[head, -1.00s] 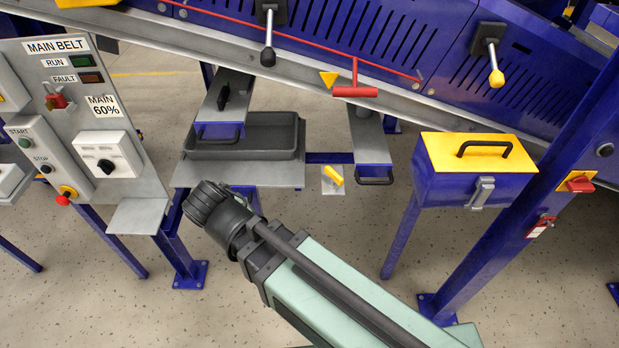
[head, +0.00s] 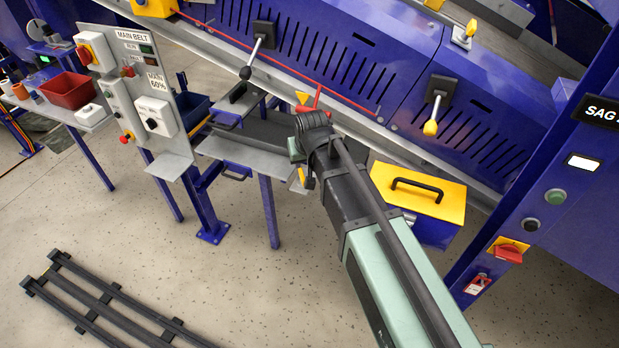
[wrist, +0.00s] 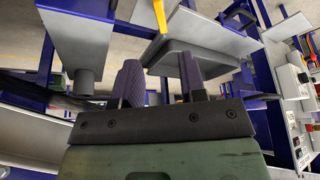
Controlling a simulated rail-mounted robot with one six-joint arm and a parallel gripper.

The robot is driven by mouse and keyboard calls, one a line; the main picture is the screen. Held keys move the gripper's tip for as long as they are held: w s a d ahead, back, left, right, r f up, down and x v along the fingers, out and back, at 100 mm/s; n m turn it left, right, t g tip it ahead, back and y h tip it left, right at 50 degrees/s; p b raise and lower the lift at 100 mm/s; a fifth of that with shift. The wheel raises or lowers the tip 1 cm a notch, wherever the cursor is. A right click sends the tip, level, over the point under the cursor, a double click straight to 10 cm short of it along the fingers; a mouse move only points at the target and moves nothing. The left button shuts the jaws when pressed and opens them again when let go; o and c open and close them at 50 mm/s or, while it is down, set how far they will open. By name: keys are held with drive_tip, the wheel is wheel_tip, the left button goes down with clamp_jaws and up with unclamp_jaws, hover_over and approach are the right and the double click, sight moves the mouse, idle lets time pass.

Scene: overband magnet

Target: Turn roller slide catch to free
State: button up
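A small yellow lever (head: 302,175) shows just left of my wrist in the head view, partly covered by my arm. A yellow bar (wrist: 159,14) shows at the top of the wrist view, ahead of my fingers; it appears to be the same lever. A black lever (head: 237,92) sits on the left slide plate under the belt. No label shows which of them is the roller slide catch. My gripper (wrist: 160,78) has its two fingers apart with nothing between them, and the yellow bar lies beyond the tips. In the head view my wrist hides the fingers.
A blue box with a yellow lid (head: 415,188) stands right of my arm. The MAIN BELT panel (head: 145,90) is at left. The sloping blue conveyor housing (head: 330,60) runs behind my wrist. A grey tray (wrist: 190,60) lies beyond my fingers. The floor at front left holds a black rail frame (head: 115,305).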

sight(302, 174)
drive_tip(key=b+x, duration=1)
drive_tip(key=x, duration=0.1)
drive_tip(key=shift+f, duration=0.1)
drive_tip(key=shift+r, duration=0.2)
clamp_jaws()
